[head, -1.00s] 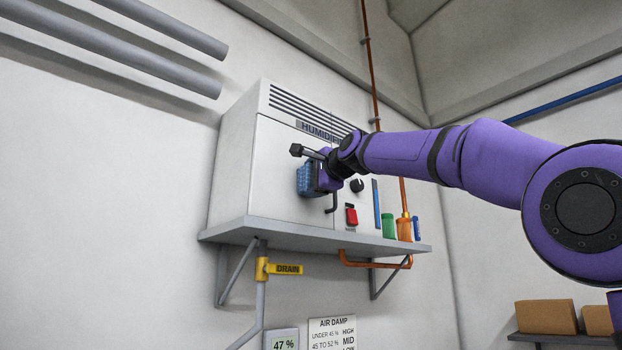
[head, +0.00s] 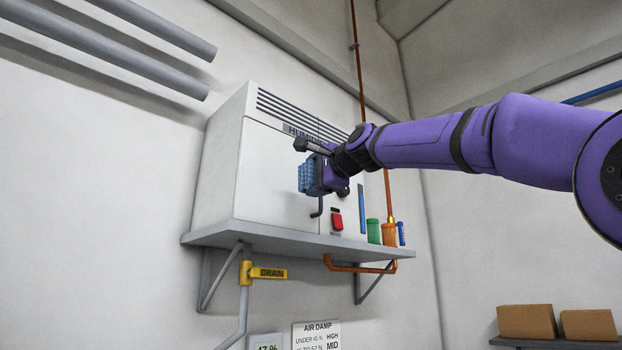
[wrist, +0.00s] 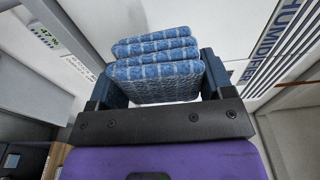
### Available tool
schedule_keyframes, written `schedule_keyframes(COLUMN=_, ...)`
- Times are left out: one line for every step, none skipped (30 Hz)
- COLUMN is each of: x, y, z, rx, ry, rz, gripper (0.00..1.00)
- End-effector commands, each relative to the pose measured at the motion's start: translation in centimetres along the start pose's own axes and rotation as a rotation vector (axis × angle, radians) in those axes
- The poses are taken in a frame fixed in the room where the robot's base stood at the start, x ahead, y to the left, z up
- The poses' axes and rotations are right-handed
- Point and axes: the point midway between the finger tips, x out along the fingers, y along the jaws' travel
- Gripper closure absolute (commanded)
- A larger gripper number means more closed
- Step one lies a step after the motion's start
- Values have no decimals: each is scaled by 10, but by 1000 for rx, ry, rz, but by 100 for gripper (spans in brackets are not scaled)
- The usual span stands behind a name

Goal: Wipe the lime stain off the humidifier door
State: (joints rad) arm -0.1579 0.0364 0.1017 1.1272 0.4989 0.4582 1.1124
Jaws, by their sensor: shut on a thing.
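The humidifier (head: 265,165) is a white box on a wall shelf, with a vented top and a door on its front left. My gripper (head: 312,176) is in front of the door's right part, shut on a folded blue cloth (head: 305,177). In the wrist view the cloth (wrist: 155,68) shows as several blue patterned layers between the fingers of my gripper (wrist: 160,85). I cannot tell whether the cloth touches the door. No lime stain shows on the visible part of the door; the cloth and my arm cover some of the front.
A black door handle (head: 317,207) and a red switch (head: 337,219) are just below my gripper. Green (head: 374,231) and orange (head: 389,234) containers stand on the shelf (head: 300,245) at right. A yellow drain valve (head: 262,273) hangs below. Grey pipes (head: 130,55) run along the upper left wall.

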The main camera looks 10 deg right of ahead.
Motion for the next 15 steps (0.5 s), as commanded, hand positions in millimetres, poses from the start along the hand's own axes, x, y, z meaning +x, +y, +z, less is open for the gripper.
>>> schedule_keyframes(x=0, y=0, z=0, rx=0, ry=0, rz=0, gripper=45)
schedule_keyframes(x=0, y=0, z=0, rx=0, ry=0, rz=0, gripper=45)
schedule_keyframes(x=0, y=0, z=0, rx=0, ry=0, rz=0, gripper=45)
schedule_keyframes(x=0, y=0, z=0, rx=0, ry=0, rz=0, gripper=45)
schedule_keyframes(x=0, y=0, z=0, rx=0, ry=0, rz=0, gripper=45)
schedule_keyframes(x=0, y=0, z=0, rx=0, ry=0, rz=0, gripper=45)
schedule_keyframes(x=0, y=0, z=0, rx=0, ry=0, rz=0, gripper=45)
schedule_keyframes(x=-1, y=0, z=0, rx=0, ry=0, rz=-1, gripper=45)
schedule_keyframes(x=-2, y=0, z=0, rx=0, ry=0, rz=-1, gripper=45)
schedule_keyframes(x=-3, y=0, z=0, rx=0, ry=0, rz=-1, gripper=45)
schedule_keyframes(x=-4, y=-1, z=0, rx=0, ry=0, rz=-1, gripper=45)
schedule_keyframes(x=-7, y=-1, z=-1, rx=1, ry=0, rz=-1, gripper=45)
schedule_keyframes(x=-9, y=-1, z=-1, rx=0, ry=0, rz=-1, gripper=45)
schedule_keyframes(x=-12, y=-1, z=-1, rx=0, ry=0, rz=-1, gripper=45)
schedule_keyframes(x=-15, y=-1, z=-2, rx=0, ry=1, rz=-1, gripper=45)
